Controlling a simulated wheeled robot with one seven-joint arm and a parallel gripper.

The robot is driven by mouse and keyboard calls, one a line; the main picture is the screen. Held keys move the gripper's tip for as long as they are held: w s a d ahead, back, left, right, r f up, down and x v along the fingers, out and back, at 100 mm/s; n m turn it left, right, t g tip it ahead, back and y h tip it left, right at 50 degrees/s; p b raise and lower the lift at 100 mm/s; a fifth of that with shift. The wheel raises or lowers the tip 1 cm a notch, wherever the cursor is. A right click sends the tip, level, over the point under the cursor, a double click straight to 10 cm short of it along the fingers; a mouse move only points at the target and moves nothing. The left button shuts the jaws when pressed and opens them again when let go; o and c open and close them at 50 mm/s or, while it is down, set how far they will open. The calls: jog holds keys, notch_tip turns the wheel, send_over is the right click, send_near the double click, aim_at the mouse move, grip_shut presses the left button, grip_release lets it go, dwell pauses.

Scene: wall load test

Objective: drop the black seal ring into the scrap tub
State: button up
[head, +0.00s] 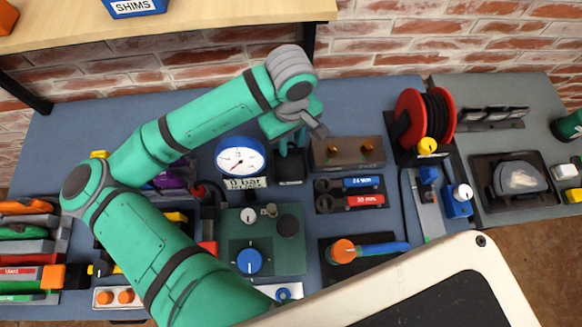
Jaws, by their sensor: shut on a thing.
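My gripper (291,150) points down at the back middle of the bench, just right of the pressure gauge. It is shut on a small dark thing, which I take to be the black seal ring; the fingers and arm hide most of it. A small black open box (291,181), which looks like the scrap tub, sits directly below the fingers. Its inside is mostly hidden by my gripper. I cannot tell the exact height of the fingers above its rim.
A round gauge (240,157) stands close left of the box. A brown block with orange knobs (347,153) and a wrench tray (349,194) are close right. A red cable reel (424,118) stands farther right. A wooden shelf (200,18) overhangs the back left.

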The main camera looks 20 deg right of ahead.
jog(key=o, duration=1.1)
jog(key=shift+r, duration=0.1)
notch_tip(320, 180, up, 11)
jog(key=shift+f, duration=0.2)
jog(key=shift+w, duration=0.1)
